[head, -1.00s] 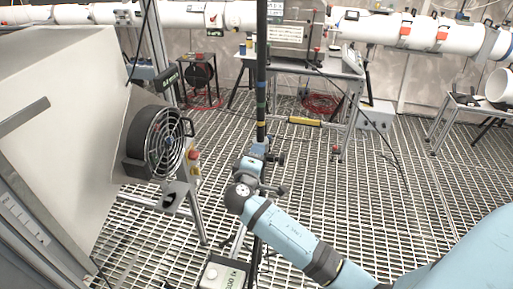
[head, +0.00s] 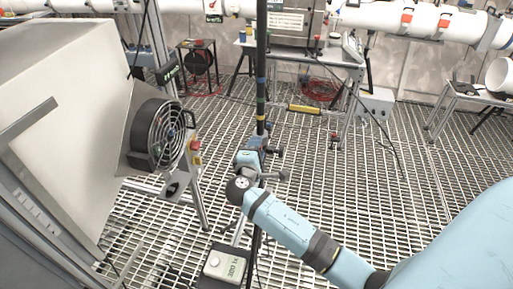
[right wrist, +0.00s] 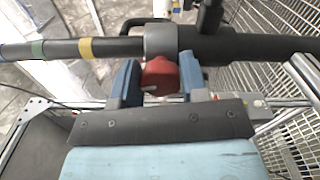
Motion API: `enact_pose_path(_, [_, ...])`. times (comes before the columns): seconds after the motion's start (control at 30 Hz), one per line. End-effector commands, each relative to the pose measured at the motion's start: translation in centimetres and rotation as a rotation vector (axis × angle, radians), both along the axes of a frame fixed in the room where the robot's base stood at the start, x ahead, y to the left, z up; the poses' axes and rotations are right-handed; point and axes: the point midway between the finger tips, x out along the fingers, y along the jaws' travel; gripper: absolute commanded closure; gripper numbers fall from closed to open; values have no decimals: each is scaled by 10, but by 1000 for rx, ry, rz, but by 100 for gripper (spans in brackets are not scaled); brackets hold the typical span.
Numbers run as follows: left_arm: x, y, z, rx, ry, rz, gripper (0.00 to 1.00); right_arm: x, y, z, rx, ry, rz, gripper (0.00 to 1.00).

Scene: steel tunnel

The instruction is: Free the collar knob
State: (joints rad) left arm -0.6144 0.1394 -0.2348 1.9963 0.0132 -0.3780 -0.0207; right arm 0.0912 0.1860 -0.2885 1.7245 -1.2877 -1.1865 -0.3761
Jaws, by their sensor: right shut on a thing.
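The collar knob (right wrist: 160,76) is a red knob below a dark grey collar (right wrist: 160,40) on a black pole (right wrist: 250,48), in the right wrist view. My right gripper (right wrist: 158,80) has its blue fingers on both sides of the knob, shut on it. In the head view the right gripper (head: 252,158) is at the upright pole (head: 261,60), just below its coloured bands. The knob is hidden there by the gripper and wrist. My left gripper is not in view.
A caged fan (head: 166,138) on a large pale duct stands at the left. A workbench (head: 310,60) stands behind the pole. The grating to the right is mostly open.

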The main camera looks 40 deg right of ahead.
Motion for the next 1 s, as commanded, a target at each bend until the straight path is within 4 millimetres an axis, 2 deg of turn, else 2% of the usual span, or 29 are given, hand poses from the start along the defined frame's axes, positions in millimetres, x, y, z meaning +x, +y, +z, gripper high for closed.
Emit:
enact_pose_path(0.1, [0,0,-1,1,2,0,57,0,0,1,0,-1,1,83])
enact_pose_path(0.13, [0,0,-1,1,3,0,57,0,0,1,0,-1,1,57])
enact_pose_path(0.23, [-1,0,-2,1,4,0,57,0,0,1,1,-2,1,34])
enact_pose_path(0.63, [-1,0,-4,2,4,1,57,-5,6,-1,2,1,1,34])
enact_pose_path(0.77, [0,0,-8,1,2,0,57,-18,23,-2,4,-1,2,34])
enact_pose_path(1.0, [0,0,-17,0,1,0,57,-55,65,-3,5,-1,1,34])
